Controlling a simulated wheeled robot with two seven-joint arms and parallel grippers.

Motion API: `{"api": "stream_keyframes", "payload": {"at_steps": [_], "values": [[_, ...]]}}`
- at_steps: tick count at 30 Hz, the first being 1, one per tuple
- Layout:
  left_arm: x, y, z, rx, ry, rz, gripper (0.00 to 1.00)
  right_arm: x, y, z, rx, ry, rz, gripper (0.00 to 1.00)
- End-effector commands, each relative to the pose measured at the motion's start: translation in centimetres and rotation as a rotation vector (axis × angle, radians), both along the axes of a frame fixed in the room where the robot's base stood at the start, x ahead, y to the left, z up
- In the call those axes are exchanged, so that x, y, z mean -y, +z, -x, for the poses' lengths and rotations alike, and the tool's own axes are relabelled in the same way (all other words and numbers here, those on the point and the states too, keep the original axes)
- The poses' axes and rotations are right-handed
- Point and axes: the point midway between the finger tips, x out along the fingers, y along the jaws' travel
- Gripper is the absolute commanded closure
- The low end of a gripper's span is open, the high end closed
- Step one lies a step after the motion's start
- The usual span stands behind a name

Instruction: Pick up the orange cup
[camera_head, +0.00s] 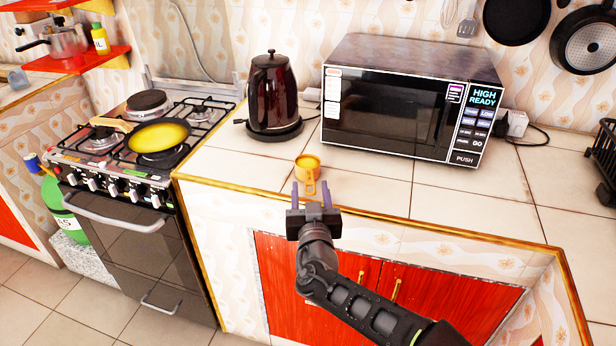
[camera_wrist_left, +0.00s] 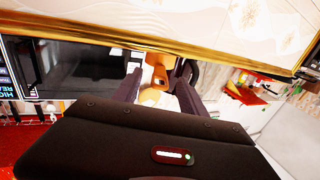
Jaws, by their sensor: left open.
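The small orange cup (camera_head: 308,163) stands upright on the tiled counter near its front edge. Its handle points toward the front edge. My left gripper (camera_head: 312,188) is open at that edge, with its two fingers pointing at the cup. The handle shows between the fingertips, but I cannot tell whether they touch it. In the left wrist view, the cup (camera_wrist_left: 158,59) appears between the two spread fingers of the left gripper (camera_wrist_left: 159,74). My right gripper is not in view.
A dark red kettle (camera_head: 273,92) stands behind the cup to the left. A black microwave (camera_head: 392,110) stands behind it to the right. A stove (camera_head: 130,170) with a yellow pan (camera_head: 160,136) is at left. Counter tiles right of the cup are clear.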

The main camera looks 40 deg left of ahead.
Motion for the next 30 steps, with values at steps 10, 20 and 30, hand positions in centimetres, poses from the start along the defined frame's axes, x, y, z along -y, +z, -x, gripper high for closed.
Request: {"api": "stream_keyframes", "payload": {"at_steps": [10, 20, 30], "values": [[-0.9, 0.1, -1.1, -0.001, 0.001, -0.003, 0.51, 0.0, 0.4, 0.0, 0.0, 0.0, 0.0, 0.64], [-3.3, -0.1, -4.0, -0.001, 0.001, 0.001, 0.51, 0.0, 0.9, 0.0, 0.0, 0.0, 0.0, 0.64], [-3.2, -0.1, -4.1, 0.001, 0.0, 0.001, 0.51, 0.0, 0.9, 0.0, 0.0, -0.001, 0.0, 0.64]]}}
